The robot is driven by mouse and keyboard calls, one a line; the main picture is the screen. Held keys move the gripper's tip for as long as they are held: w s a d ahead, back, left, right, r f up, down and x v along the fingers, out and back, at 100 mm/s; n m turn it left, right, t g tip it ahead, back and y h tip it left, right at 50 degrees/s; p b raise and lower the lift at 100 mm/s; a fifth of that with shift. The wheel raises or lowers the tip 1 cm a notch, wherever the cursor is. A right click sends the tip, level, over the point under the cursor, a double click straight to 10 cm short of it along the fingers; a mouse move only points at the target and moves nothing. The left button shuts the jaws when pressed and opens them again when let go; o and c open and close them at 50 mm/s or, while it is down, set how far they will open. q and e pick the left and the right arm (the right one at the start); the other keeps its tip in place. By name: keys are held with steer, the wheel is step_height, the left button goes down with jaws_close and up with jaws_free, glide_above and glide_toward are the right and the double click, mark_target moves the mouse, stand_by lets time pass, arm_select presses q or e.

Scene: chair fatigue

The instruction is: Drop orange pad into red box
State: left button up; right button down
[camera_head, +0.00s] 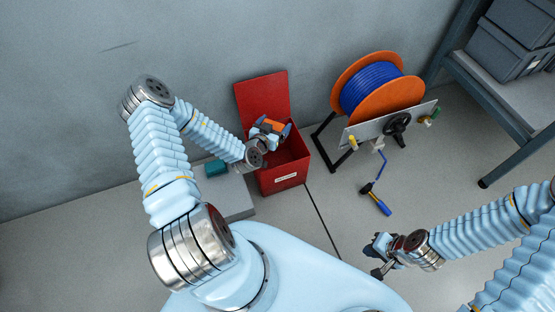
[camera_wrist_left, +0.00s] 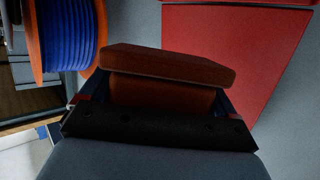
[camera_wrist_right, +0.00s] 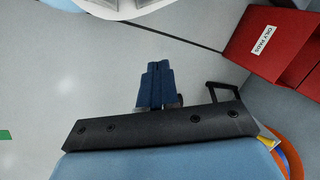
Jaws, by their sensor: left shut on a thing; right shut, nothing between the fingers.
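The orange pad (camera_head: 269,126) is held in my left gripper (camera_head: 271,131), which is shut on it. The red box (camera_head: 285,177) stands open against the wall, with its lid (camera_head: 263,97) raised and a white label on its front. My left gripper and the pad are over the box's opening. In the left wrist view the orange pad (camera_wrist_left: 165,65) sits between the fingers, with the red lid (camera_wrist_left: 230,50) beyond it. My right gripper (camera_head: 376,257) is shut and empty, low at the front right; its closed fingers (camera_wrist_right: 155,85) show in the right wrist view.
A cable reel (camera_head: 378,90) with blue cable and orange flanges stands right of the box, with a crank and blue-handled tool (camera_head: 375,198) before it. A grey block (camera_head: 228,191) with a teal item (camera_head: 216,168) is left of the box. A shelf (camera_head: 510,100) stands far right.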

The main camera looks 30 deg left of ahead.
arm_select(q)
step_height(320, 180, down, 3)
steer(key=b, duration=0.3)
steer(key=shift+f, duration=0.2)
arm_select(e)
steer(key=f, duration=0.2)
steer(key=d+f, duration=0.1)
steer(key=f, duration=0.1)
steer(key=shift+w, duration=0.25)
arm_select(q)
steer(key=shift+r, duration=0.1)
arm_select(e)
steer(key=shift+r, duration=0.1)
arm_select(q)
steer(key=o, duration=0.8)
steer(key=shift+s, duration=0.1)
steer(key=p+v, duration=0.2)
steer(key=v, duration=1.1)
steer(key=shift+s+r, duration=0.15)
steer(key=shift+s, duration=0.15)
arm_select(e)
steer(key=shift+s+a+r, duration=0.1)
steer(key=shift+a+r, duration=0.1)
steer(key=shift+r, duration=0.7)
